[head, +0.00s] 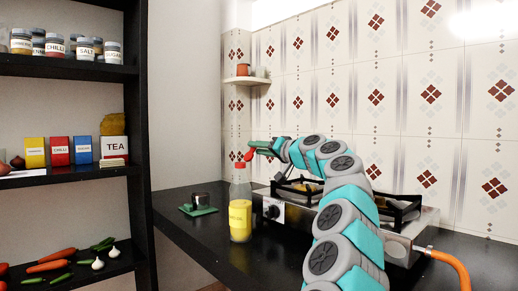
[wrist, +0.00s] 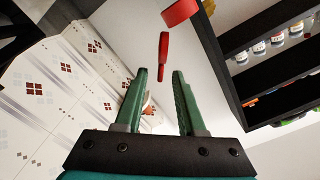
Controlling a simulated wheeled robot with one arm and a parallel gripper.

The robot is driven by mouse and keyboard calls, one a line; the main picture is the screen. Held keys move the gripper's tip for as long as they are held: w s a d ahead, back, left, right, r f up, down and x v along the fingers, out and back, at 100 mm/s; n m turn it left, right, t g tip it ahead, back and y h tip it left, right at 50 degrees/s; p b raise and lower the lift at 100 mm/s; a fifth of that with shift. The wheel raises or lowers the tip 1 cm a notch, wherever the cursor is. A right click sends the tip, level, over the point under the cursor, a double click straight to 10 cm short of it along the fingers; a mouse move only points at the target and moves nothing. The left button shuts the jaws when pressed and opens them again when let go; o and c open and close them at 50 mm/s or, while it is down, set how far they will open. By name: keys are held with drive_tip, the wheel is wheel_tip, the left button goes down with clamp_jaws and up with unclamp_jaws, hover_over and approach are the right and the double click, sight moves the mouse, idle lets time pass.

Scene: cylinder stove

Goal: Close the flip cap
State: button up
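A clear bottle (head: 240,215) with yellow contents and a label stands upright on the dark counter. Its red cap (head: 239,168) is on top, with the red flip lid (head: 249,155) raised on the side toward my gripper (head: 258,147). In the wrist view, my gripper (wrist: 160,72) has its green fingers apart and nothing between them. The flip lid (wrist: 163,50) appears just beyond the fingertips, roughly in line with the gap. The red cap (wrist: 181,12) shows at the top edge. Whether a finger touches the lid cannot be told.
A stove (head: 300,215) with black grates stands right of the bottle, partly behind my arm. Shelves (head: 75,172) with jars and boxes are at far left. An orange hose (head: 452,262) is at right.

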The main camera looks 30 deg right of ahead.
drive_tip(key=shift+c, duration=0.4)
clamp_jaws()
